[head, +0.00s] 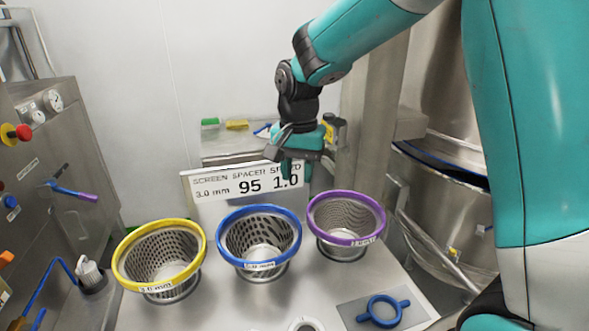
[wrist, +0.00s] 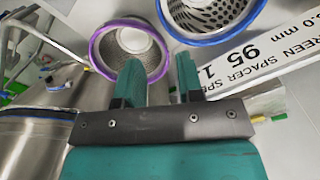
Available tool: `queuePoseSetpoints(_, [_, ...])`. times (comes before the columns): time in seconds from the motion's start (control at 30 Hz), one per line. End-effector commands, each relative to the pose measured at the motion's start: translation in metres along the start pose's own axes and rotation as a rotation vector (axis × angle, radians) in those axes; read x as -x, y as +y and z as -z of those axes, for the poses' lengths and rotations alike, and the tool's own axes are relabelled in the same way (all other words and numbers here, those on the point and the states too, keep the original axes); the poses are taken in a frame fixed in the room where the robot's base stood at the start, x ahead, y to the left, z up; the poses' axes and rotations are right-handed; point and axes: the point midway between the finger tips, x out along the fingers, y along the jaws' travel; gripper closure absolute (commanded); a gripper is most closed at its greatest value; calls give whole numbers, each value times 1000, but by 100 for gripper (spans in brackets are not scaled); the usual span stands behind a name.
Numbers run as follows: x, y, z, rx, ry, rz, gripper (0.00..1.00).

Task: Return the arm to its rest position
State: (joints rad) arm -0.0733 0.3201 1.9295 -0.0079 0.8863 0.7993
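My gripper (head: 298,168) is at the end of my teal arm, in the upper middle of the head view. It points down in front of the white sign (head: 222,186) and above the back of the bench. In the wrist view, its two teal fingers (wrist: 160,82) stand apart with nothing between them. The purple-rimmed screen basket (head: 346,213) and the blue-rimmed one (head: 259,236) stand below and in front of the gripper. They also show beyond the fingers in the wrist view. The gripper touches neither basket.
A yellow-rimmed basket (head: 160,256) stands at the left of the steel bench (head: 225,305). A blue two-handled ring (head: 383,311) lies on a grey plate at front right. A control cabinet (head: 60,150) stands left; a large steel vessel (head: 440,200) stands right.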

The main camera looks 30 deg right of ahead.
Motion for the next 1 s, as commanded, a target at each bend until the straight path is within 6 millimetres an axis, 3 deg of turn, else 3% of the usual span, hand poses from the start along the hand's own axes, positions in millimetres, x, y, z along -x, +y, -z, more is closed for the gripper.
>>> queuePoseSetpoints(0.2, [0,0,-1,3,0,1,66])
queuePoseSetpoints(0.3, [6,1,-15,77,-4,21,66])
queuePoseSetpoints(0.37, [14,3,-36,185,-11,47,66])
queuePoseSetpoints(0.6, [40,35,-168,868,-34,235,66])
queuePoseSetpoints(0.7, [42,53,-213,1099,-32,309,66])
queuePoseSetpoints(0.83, [42,68,-247,1276,-27,370,66])
queuePoseSetpoints(1.0, [42,71,-254,1313,-25,384,66])
